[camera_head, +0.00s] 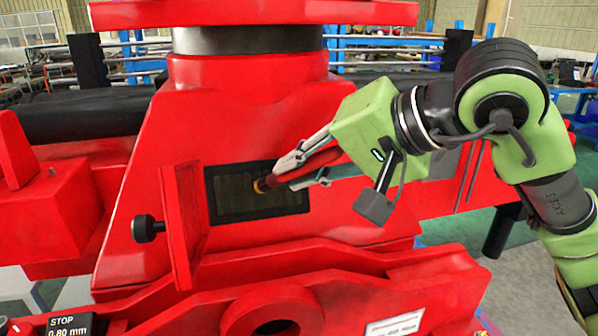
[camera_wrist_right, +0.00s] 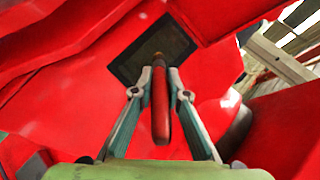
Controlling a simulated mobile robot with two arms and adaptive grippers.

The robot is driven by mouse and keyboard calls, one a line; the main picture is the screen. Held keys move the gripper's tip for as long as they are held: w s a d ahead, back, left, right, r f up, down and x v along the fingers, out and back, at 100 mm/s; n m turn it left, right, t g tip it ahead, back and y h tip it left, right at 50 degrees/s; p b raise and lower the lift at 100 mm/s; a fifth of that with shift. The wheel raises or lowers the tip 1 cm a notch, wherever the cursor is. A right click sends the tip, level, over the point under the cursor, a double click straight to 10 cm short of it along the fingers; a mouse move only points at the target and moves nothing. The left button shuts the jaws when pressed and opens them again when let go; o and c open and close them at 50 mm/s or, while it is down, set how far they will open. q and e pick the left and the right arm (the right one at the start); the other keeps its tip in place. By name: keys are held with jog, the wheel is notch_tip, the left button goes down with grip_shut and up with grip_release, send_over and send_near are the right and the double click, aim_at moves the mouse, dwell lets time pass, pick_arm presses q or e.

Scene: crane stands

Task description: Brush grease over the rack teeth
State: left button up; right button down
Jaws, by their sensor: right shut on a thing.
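My right gripper (camera_head: 291,172) is shut on a brush (camera_head: 322,163) with a red handle. The brush's brown-yellow tip is at the right part of a dark rectangular opening (camera_head: 228,200) in the red crane stand (camera_head: 290,115). Faint lines show inside the opening; I cannot make out single rack teeth or any grease on them. I cannot tell whether the bristles touch them. In the right wrist view, the red handle (camera_wrist_right: 160,112) lies between the fingers and points at the dark opening (camera_wrist_right: 133,65). My left gripper is not in view.
A red door (camera_head: 182,220) stands open at the left of the opening, with a black knob (camera_head: 147,228) beside it. A red ledge (camera_head: 340,262) runs below. A black box marked STOP 0.80 mm (camera_head: 72,325) is at the bottom left. A white label (camera_head: 394,325) is at the bottom right.

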jog(key=w+d+f+b, duration=0.1)
jog(key=w+d+b, duration=0.15)
jog(key=d, duration=0.45)
jog(key=shift+s+a+f+b, duration=0.15)
jog(key=shift+s+a, duration=0.35)
jog(key=shift+a, duration=0.7)
jog(key=shift+s+a+b, duration=0.3)
jog(key=shift+s+a, duration=0.25)
jog(key=shift+a, duration=0.65)
jog(key=shift+s+a+f+b, duration=0.15)
jog(key=shift+s+a, duration=0.35)
jog(key=shift+a, duration=0.7)
jog(key=w+d+b, duration=0.1)
jog(key=w+d, duration=0.1)
jog(key=d, duration=0.5)
jog(key=shift+w, duration=0.15)
